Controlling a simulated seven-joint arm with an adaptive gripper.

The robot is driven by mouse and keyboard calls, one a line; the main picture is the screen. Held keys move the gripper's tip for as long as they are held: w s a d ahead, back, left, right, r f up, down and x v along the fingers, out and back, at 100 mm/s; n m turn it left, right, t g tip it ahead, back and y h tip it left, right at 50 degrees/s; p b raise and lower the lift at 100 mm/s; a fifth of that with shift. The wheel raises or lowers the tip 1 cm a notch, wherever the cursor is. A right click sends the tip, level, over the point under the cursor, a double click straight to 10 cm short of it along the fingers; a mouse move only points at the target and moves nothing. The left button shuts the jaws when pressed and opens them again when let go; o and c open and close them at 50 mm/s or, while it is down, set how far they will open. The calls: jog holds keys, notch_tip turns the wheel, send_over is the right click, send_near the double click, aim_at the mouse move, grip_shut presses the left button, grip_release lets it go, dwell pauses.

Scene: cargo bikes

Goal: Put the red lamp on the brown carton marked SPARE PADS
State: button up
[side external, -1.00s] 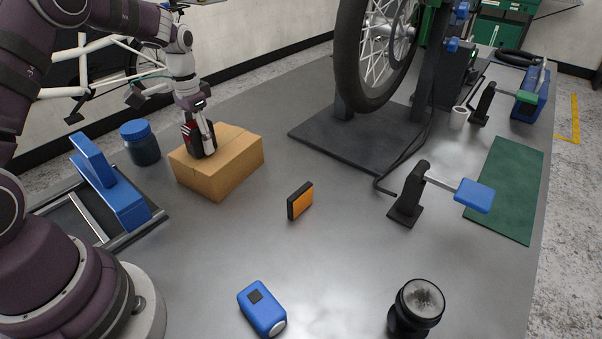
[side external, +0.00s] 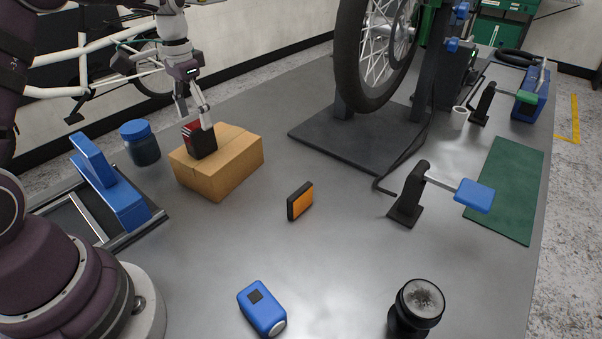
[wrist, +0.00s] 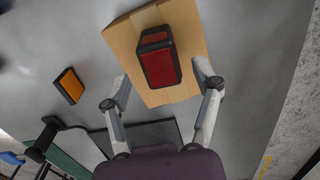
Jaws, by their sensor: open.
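The red lamp (side external: 199,142), a black block with a red face, sits on top of the brown carton (side external: 231,166). In the wrist view the lamp (wrist: 158,62) rests within the top of the carton (wrist: 123,45), its red face towards the camera. No marking on the carton is readable. My gripper (side external: 194,114) is above the lamp with its fingers spread. In the wrist view the two fingertips (wrist: 157,90) are wide apart on either side, with nothing between them gripped.
An orange-faced black lamp (side external: 301,200) stands on the grey bench. A blue-lidded jar (side external: 140,143) is just left of the carton. A blue device (side external: 262,308) and a black cylinder (side external: 416,309) are at the front. The wheel stand's dark base (side external: 350,139) lies behind.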

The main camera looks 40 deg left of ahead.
aim_at(196, 124)
notch_tip(196, 124, up, 6)
jog(key=shift+r, duration=0.15)
jog(key=s+d+r+t, duration=0.3)
jog(key=s+d+r, duration=0.15)
jog(key=d, duration=0.35)
jog(key=s+d+f+t, duration=0.2)
jog(key=s+d, duration=0.3)
jog(key=s, duration=0.3)
jog(key=shift+d+f+t, duration=0.25)
jog(key=shift+f+t, duration=0.05)
jog(key=shift+f, duration=0.15)
